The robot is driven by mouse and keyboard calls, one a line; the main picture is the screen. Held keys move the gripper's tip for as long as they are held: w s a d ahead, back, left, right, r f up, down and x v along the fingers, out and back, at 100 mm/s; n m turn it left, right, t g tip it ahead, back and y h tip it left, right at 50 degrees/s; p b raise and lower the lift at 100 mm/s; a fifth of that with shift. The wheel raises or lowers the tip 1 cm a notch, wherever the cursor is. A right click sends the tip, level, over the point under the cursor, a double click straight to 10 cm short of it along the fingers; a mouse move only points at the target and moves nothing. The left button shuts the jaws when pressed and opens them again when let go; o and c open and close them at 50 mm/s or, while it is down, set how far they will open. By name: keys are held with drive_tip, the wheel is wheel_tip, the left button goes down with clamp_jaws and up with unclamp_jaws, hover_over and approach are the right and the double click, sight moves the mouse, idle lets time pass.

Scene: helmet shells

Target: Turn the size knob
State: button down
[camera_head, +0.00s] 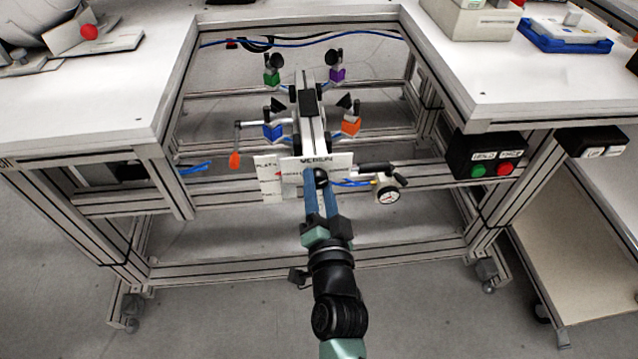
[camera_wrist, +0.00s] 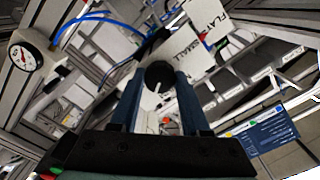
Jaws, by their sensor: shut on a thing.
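The size knob (camera_head: 321,178) is a black round knob on the front of a white labelled panel (camera_head: 271,180) below the central fixture. In the wrist view the knob (camera_wrist: 159,76) shows a white pointer line on its face. My gripper (camera_head: 322,191) reaches the knob from the front, with its two blue fingers on either side of it. In the wrist view the fingers of my gripper (camera_wrist: 157,85) are shut on the knob. The panel's lettering is partly hidden by the knob and fingers.
A pressure gauge (camera_head: 388,194) with a valve sits right of the panel. An orange-handled lever (camera_head: 234,160) is at the left. A black box with green and red buttons (camera_head: 490,156) hangs at the right table edge. White tabletops flank the open frame.

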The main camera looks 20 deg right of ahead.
drive_tip(key=m, duration=0.5)
drive_tip(key=shift+m, duration=0.4)
idle(0.3)
drive_tip(key=shift+c, duration=1.9)
unclamp_jaws()
drive_tip(key=shift+s, duration=0.15)
drive_tip(key=v, duration=1.2)
drive_tip(key=shift+s+a+b, duration=0.15)
drive_tip(key=shift+s+b, duration=0.2)
drive_tip(key=shift+w, duration=0.1)
